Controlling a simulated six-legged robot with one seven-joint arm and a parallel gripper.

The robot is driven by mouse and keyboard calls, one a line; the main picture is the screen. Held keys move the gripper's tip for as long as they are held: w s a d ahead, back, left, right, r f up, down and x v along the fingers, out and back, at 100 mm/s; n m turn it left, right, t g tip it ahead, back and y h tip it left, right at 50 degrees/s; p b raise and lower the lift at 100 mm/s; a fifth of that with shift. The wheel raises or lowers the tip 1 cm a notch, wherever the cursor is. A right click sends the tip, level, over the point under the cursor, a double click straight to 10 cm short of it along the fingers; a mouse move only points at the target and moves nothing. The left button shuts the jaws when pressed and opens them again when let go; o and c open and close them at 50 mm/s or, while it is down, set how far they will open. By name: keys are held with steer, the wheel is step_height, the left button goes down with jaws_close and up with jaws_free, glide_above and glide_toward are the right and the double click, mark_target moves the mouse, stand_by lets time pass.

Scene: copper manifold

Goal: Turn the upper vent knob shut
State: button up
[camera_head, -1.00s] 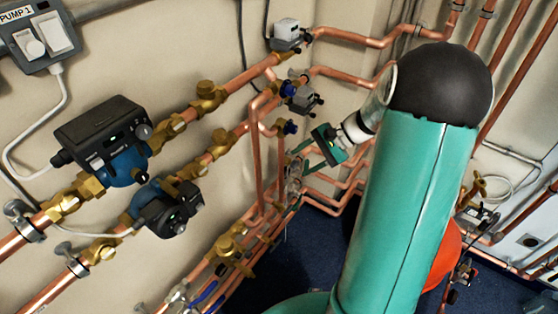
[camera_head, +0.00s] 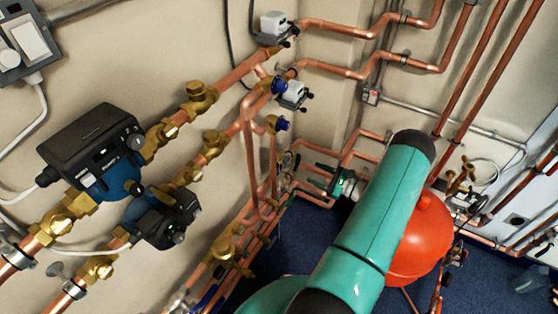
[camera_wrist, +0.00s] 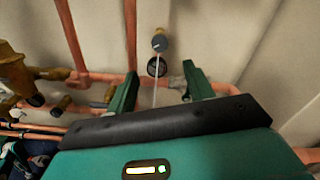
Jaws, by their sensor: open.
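My gripper (camera_head: 318,180) is low in the corner of the copper pipework in the head view, with its green fingers pointing left. In the wrist view my gripper (camera_wrist: 161,86) is open, with nothing held between its fingers. Ahead of it, seen between the fingers, are a small round dark knob-like part (camera_wrist: 157,67) and a grey round part (camera_wrist: 159,40) above it. In the head view an upper blue knob (camera_head: 279,85) and a lower blue knob (camera_head: 282,124) sit on the pipes, above and left of my gripper. I cannot tell which part is the upper vent knob.
Two pumps, an upper one (camera_head: 95,150) and a lower one (camera_head: 163,215), stand on brass-fitted pipes at left. A red vessel (camera_head: 420,240) is close to my arm on the right. Copper pipes surround my gripper. Dark blue floor (camera_head: 295,245) is open below.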

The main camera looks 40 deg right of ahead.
mark_target(289, 161)
steer(key=x, duration=1.3)
steer(key=shift+a+r, duration=0.1)
steer(key=c, duration=1)
